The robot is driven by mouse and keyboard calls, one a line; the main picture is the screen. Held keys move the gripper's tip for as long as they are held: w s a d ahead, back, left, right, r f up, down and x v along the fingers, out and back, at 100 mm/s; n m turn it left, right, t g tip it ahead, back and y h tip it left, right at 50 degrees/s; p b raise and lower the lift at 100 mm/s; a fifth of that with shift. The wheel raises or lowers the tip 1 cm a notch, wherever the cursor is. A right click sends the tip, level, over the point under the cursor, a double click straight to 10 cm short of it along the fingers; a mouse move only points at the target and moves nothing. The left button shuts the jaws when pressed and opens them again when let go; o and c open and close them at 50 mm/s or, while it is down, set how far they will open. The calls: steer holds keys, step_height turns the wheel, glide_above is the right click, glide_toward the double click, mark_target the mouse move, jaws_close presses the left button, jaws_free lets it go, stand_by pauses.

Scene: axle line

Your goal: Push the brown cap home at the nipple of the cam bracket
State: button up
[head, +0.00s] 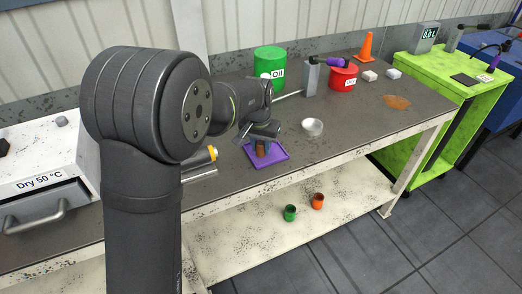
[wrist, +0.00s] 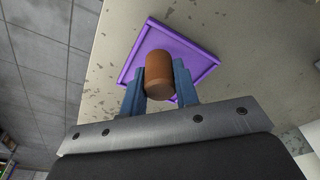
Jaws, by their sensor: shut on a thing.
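The brown cap (wrist: 159,72) is a short cylinder held between the two blue fingers of my gripper (wrist: 160,88) in the wrist view. In the head view, the cap (head: 262,148) shows small and partly hidden below my gripper (head: 261,146), over the purple tray (head: 279,154). The purple tray (wrist: 203,57) lies behind the cap in the wrist view. I cannot tell whether the cap touches the tray. A grey upright block (head: 311,77) with a rod stands farther back on the bench. I cannot identify the cam bracket or its nipple for certain.
A round clear dish (head: 312,127) is right of the tray. A white drying box (head: 45,160) is at left.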

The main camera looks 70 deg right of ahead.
step_height(320, 180, up, 2)
steer(key=s+a+r, duration=0.5)
steer(key=s+r, duration=0.1)
steer(key=s, duration=0.4)
steer(key=w+a+r+n, duration=0.1)
steer(key=w+r+n, duration=0.1)
steer(key=w, duration=0.7)
steer(key=w+a+r+n, duration=0.2)
steer(key=w, duration=0.8)
steer(key=w+a+r+n+t, duration=0.1)
steer(key=w+a+r+n, duration=0.1)
steer(key=w, duration=0.7)
steer(key=shift+w, duration=0.25)
steer(key=shift+f, duration=2.75)
steer(key=shift+f, duration=0.1)
steer(key=shift+f, duration=2.05)
